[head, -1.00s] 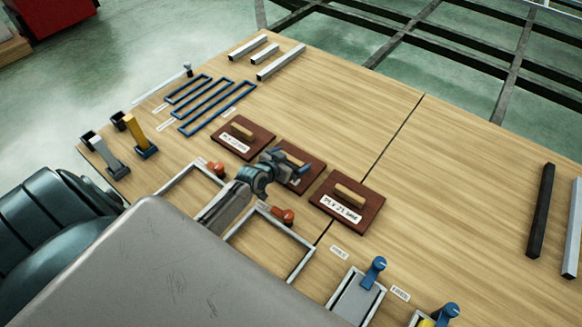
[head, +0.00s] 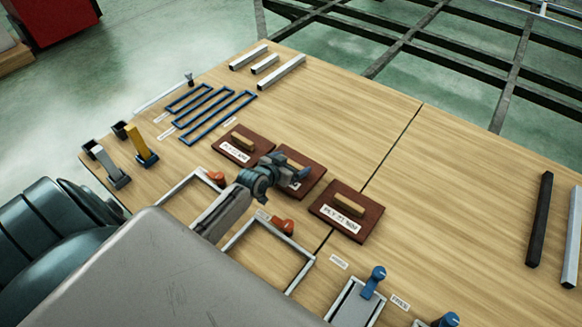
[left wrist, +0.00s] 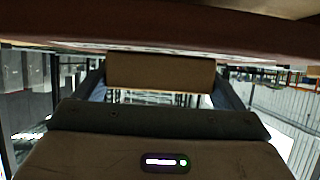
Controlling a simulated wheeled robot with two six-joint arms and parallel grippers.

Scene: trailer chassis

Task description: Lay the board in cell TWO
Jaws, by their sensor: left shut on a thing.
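Three dark red-brown boards with pale wooden grip blocks and white labels lie in a row: the left board (head: 232,157), the middle board (head: 314,178) and the right board (head: 368,220). My left gripper (head: 290,172) is over the middle board and shut on its grip block. In the left wrist view the block (left wrist: 160,73) sits between the fingers, with the board (left wrist: 160,32) across the top. I cannot tell whether it is off the table. Two open metal-framed cells, a left one (head: 172,190) and a right one (head: 291,287), have orange clamps. Which is TWO is unreadable. My right gripper is not in view.
Two framed cells with blue clamps (head: 377,275) stand at the lower right. Blue rectangular frames (head: 190,97) and metal bars (head: 281,72) lie at the back left. A black bar (head: 540,220) lies at the right. The table's (head: 440,190) middle right is clear.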

